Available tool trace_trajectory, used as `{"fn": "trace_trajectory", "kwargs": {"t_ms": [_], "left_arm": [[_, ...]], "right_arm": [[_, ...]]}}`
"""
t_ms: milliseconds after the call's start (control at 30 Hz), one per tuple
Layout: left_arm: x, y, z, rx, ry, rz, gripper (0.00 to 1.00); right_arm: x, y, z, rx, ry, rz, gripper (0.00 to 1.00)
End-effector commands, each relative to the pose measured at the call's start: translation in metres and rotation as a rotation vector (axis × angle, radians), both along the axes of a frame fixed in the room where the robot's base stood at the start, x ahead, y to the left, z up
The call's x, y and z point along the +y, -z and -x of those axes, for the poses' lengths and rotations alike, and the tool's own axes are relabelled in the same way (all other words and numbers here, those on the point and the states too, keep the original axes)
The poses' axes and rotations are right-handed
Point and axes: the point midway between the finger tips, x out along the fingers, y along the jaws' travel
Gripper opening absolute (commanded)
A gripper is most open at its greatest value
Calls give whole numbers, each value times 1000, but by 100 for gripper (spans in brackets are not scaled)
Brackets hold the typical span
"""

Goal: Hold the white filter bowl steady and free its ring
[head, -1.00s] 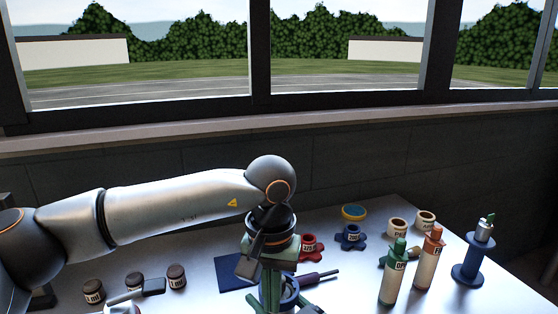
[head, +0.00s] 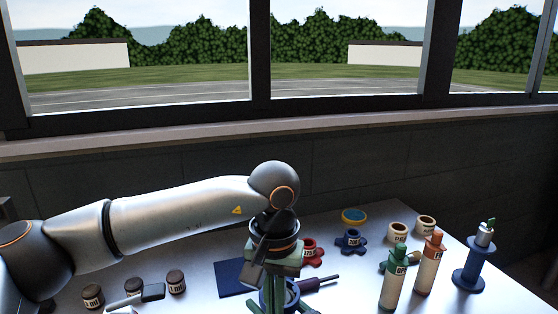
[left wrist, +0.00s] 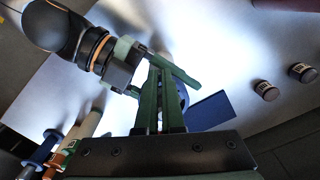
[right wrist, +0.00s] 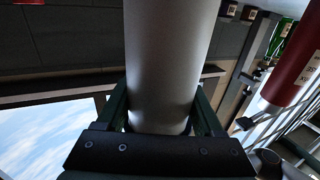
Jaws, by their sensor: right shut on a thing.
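A pale grey-white cylinder (right wrist: 168,60), seemingly the filter bowl, fills the middle of the right wrist view. My right gripper (right wrist: 165,105) has a finger on each side of it and is shut on it; its far end is out of frame. My left gripper (left wrist: 160,70) points down over the bench, its green fingers close together with a thin slit between them. A blue ring-shaped part (left wrist: 183,95) shows just behind these fingers; whether they touch it I cannot tell. It also shows in the head view (head: 291,292), partly covered by green parts.
A red labelled body (right wrist: 296,70) stands right of the cylinder.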

Motion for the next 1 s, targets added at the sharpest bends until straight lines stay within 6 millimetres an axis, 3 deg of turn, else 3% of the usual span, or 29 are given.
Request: {"fn": "trace_trajectory", "kwargs": {"t_ms": [267, 700, 1000], "left_arm": [[0, -3, 6, -4, -1, 5, 0], [0, -52, 6, -3, 0, 3, 0], [1, -61, 7, 0, 0, 1, 0]], "right_arm": [[2, 0, 2, 1, -5, -2, 0], [1, 0, 1, 1, -2, -1, 0], [0, 0, 0, 1, -1, -1, 0]]}}
